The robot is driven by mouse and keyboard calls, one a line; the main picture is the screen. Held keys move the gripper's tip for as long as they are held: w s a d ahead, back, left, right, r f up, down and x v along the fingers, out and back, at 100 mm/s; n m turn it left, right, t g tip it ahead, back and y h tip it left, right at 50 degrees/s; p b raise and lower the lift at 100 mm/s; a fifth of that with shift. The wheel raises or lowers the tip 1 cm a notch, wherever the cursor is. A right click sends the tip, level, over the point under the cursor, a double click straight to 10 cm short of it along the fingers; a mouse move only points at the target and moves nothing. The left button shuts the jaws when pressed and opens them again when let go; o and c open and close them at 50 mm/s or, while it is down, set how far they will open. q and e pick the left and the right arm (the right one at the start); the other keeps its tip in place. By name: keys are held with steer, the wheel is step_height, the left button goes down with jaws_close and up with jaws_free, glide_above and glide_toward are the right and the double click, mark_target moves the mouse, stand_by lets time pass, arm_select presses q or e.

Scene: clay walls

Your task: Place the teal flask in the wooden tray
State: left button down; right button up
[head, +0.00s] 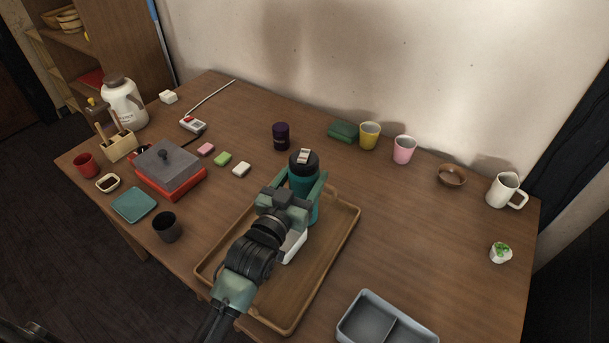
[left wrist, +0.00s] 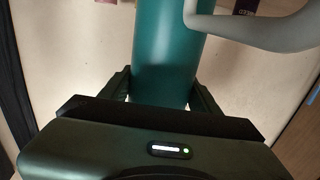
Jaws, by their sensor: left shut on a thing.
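The teal flask (head: 304,181) stands upright with a black lid in the head view. My left gripper (head: 303,187) is shut around its body. In the left wrist view the teal body (left wrist: 165,60) fills the space between the fingers (left wrist: 160,92). The wooden tray (head: 342,237) lies on the table under the gripper and arm. In the picture the flask overlaps the far part of the tray. Its base is partly hidden, so I cannot tell whether it touches the tray floor. My right gripper is out of view.
A grey divided box (head: 362,322) sits right of the tray's near end. A dark cup (head: 167,228) and a red box with a grey lid (head: 169,172) are to the left. A purple cup (head: 281,136) stands behind the flask. The table right of the tray is mostly clear.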

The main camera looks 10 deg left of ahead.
arm_select(q)
steer(key=shift+c, duration=1.8)
jaws_free()
steer(key=shift+f, duration=0.1)
steer(key=shift+r, duration=0.2)
steer(key=s+a, duration=0.2)
steer(key=s, duration=1)
steer(key=shift+b, duration=0.4)
steer(key=shift+w, duration=0.1)
